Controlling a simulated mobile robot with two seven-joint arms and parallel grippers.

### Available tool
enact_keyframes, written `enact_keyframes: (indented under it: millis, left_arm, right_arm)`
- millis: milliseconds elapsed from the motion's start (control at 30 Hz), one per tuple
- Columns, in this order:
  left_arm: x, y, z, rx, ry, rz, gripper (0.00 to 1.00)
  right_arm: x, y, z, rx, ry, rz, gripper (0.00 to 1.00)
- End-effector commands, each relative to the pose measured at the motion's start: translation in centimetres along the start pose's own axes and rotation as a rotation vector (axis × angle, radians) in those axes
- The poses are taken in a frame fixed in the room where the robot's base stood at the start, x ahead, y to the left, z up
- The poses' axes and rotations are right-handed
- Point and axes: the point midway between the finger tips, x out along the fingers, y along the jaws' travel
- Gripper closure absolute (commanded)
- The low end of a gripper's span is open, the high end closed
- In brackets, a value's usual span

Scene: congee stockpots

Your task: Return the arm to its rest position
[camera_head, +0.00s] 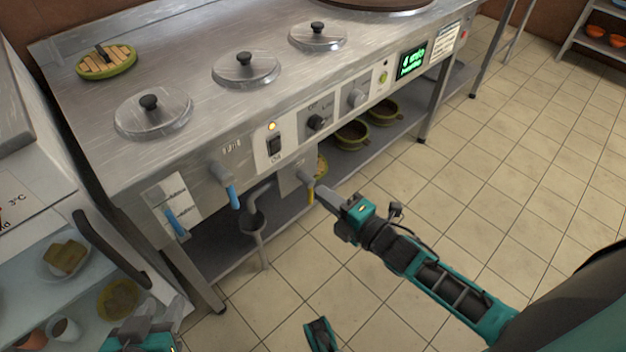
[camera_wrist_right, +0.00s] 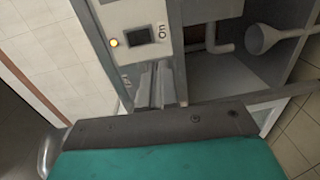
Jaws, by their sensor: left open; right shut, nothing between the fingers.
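My right arm (camera_head: 440,285) reaches in from the right in the head view. Its gripper (camera_head: 325,193) is shut and empty, close to the counter front beside a tap with a yellow handle (camera_head: 310,193). Whether it touches the tap is unclear. In the right wrist view the gripper's grey fingers (camera_wrist_right: 156,88) point at the front panel below a lit switch (camera_wrist_right: 138,36). My left gripper (camera_head: 152,330) is open at the lower left edge of the head view, in front of the glass case, partly cut off.
The steel counter (camera_head: 190,65) carries several lidded pots. Blue-handled taps (camera_head: 233,196) and a drain funnel (camera_head: 253,222) are on its front side. Green pots (camera_head: 352,134) sit on the lower shelf. A food case (camera_head: 30,240) stands at left. The tiled floor (camera_head: 500,170) is open at right.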

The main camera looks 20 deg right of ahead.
Motion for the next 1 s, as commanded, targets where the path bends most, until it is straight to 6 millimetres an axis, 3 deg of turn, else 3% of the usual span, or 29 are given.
enact_keyframes:
  millis: [733,867,1000]
  left_arm:
    - [0.0,0.0,0.1,0.000,-0.003,0.000,0.57]
    - [-0.1,0.0,-0.1,0.000,0.001,0.000,0.57]
    - [-0.1,0.0,-0.1,0.000,0.002,0.001,0.57]
  right_arm:
    - [-0.8,-0.2,-0.3,0.042,-0.008,-0.011,1.00]
    - [-1.5,-0.3,-1.7,0.278,-0.057,-0.069,1.00]
    - [-3.2,-0.4,-4.3,0.726,-0.167,-0.172,1.00]
